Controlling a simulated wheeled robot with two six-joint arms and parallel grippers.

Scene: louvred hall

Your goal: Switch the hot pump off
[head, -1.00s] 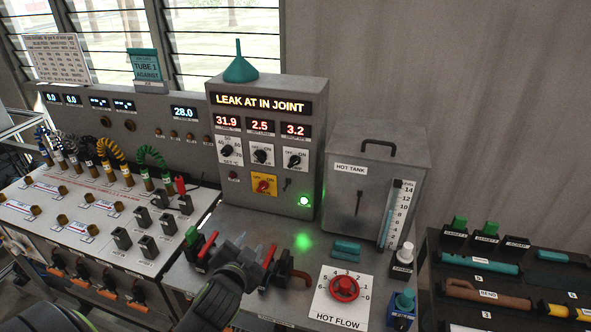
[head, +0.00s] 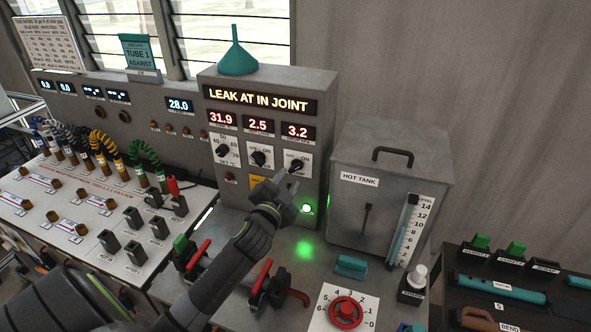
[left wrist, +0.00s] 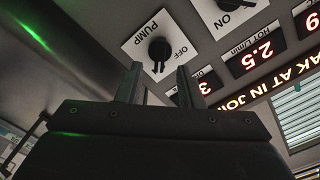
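The hot unit (head: 262,130) is a grey box with red readouts, three knobs and a lit sign reading "LEAK AT IN JOINT". Its black pump knob (head: 296,165) is on the right of the row, under the 3.2 readout. In the left wrist view the pump knob (left wrist: 160,50) shows large on a white plate marked PUMP and OFF; its exact setting is unclear. My left gripper (head: 284,181) is just below and in front of it. The fingers (left wrist: 157,84) stand apart, with the knob beyond the gap; contact cannot be told. My right gripper is out of view.
The hot tank (head: 385,200) stands close on the right. A teal funnel (head: 237,55) sits on the unit. A green lamp (head: 306,208) glows below the knob.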

